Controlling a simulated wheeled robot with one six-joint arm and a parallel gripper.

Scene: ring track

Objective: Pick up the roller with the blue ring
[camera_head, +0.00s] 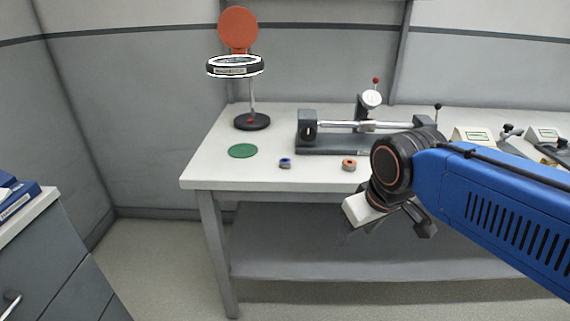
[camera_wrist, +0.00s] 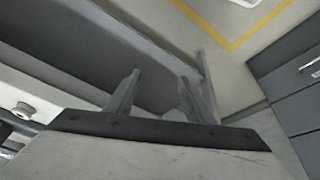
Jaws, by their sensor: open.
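The roller with the blue ring (camera_head: 285,162) is a small piece standing near the front edge of the white bench top, in the head view. A second small roller with an orange-red ring (camera_head: 349,164) stands to its right.
A green disc (camera_head: 243,151) lies left of the rollers. A stand with a round black base (camera_head: 252,122) and a measuring fixture (camera_head: 340,143) with a dial are behind them. The white bench (camera_head: 210,172) has a lower shelf (camera_head: 290,265). A grey cabinet (camera_head: 60,260) stands left; floor between is clear.

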